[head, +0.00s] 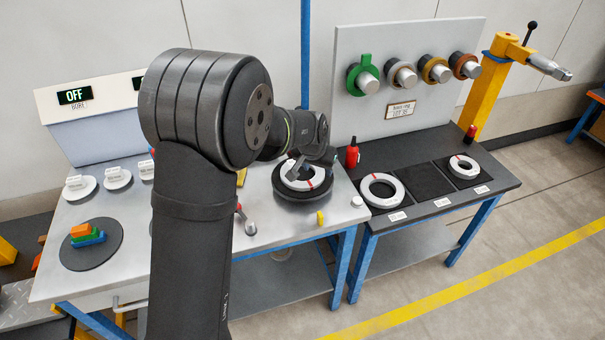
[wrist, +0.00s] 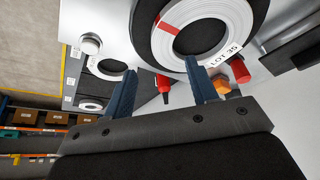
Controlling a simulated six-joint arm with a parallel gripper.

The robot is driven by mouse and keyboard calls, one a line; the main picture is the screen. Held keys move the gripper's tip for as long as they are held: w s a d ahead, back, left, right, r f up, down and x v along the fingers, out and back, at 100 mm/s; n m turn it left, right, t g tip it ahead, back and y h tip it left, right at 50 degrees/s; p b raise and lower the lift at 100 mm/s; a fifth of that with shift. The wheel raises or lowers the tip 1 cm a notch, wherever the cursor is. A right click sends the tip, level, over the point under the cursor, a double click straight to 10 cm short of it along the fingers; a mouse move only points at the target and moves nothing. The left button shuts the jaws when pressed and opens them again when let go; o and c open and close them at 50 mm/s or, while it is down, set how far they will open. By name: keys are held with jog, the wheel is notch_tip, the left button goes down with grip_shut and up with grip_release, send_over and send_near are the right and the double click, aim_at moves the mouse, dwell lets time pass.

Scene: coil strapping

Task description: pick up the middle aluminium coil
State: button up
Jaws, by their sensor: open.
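A pale ring-shaped coil (head: 297,186) with a red strap mark lies flat on a dark round turntable (head: 290,197) on the bench. In the wrist view this coil (wrist: 170,45) shows large, with a "LOT 35" label. My gripper (head: 302,167) is above the coil in the head view, partly hiding it. In the wrist view my gripper (wrist: 158,75) has its blue fingers apart with nothing between them; one fingertip overlaps the coil's edge, and contact cannot be told. On the right table, one coil (head: 369,198) lies on the left spot, another (head: 473,172) on the right; the middle pad (head: 425,182) is empty.
A red bottle (head: 352,155) stands at the right table's left back edge. A back panel (head: 400,110) carries several coloured rings on pegs. A yellow post (head: 487,95) with a lever tool stands behind. A small yellow piece (head: 320,218) is by the turntable.

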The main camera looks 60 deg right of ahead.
aim_at(319, 177)
jog(key=shift+x, duration=2.75)
jog(key=shift+w+r, duration=0.1)
jog(key=shift+w, duration=0.05)
grip_shut()
